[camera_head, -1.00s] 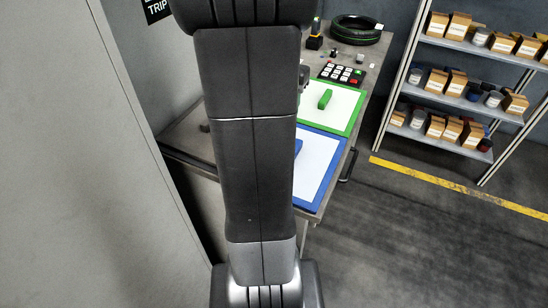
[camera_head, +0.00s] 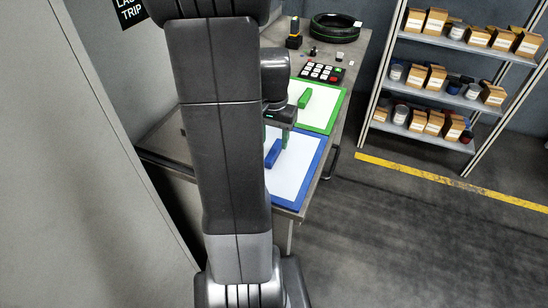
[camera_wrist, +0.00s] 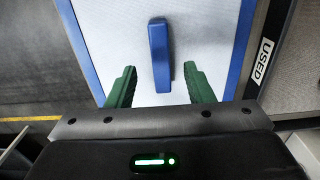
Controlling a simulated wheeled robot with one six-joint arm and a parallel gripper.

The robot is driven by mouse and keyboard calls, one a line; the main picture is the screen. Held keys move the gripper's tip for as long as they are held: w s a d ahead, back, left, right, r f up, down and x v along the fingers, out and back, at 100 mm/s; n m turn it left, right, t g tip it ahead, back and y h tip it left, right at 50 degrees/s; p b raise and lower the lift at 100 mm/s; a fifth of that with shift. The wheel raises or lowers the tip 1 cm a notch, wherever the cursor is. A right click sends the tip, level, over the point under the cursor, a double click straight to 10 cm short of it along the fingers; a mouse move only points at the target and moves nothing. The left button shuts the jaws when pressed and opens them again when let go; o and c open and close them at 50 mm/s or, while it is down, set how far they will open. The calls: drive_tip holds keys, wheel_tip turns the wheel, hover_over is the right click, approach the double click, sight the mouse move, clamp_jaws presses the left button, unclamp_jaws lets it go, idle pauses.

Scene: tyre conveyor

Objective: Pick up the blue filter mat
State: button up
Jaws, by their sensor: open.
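The blue filter mat is a white panel with a blue frame (camera_head: 300,203) and a raised blue handle (camera_head: 273,153). It lies flat on the workbench, partly hidden by my arm in the head view. In the wrist view the blue handle (camera_wrist: 160,55) stands upright in the picture, ahead of and between my two green fingers. My gripper (camera_wrist: 160,80) is open and empty above the mat, with a finger on each side of the handle's line. In the head view my gripper (camera_head: 275,138) shows near the mat's far part. I cannot tell its exact height.
A green-framed mat (camera_head: 326,130) with a green handle lies just behind the blue one. A keypad (camera_head: 321,72) and a black tyre (camera_head: 335,27) are farther back on the bench. A shelf (camera_head: 430,95) with boxes and cans stands at right. A "USED" label (camera_wrist: 263,61) is beside the mat.

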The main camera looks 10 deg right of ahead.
sight(274, 150)
drive_tip(key=shift+w+d+f+p, duration=0.15)
drive_tip(key=shift+f+p, duration=0.25)
drive_tip(key=shift+f, duration=2.05)
drive_tip(key=shift+w, duration=0.1)
clamp_jaws()
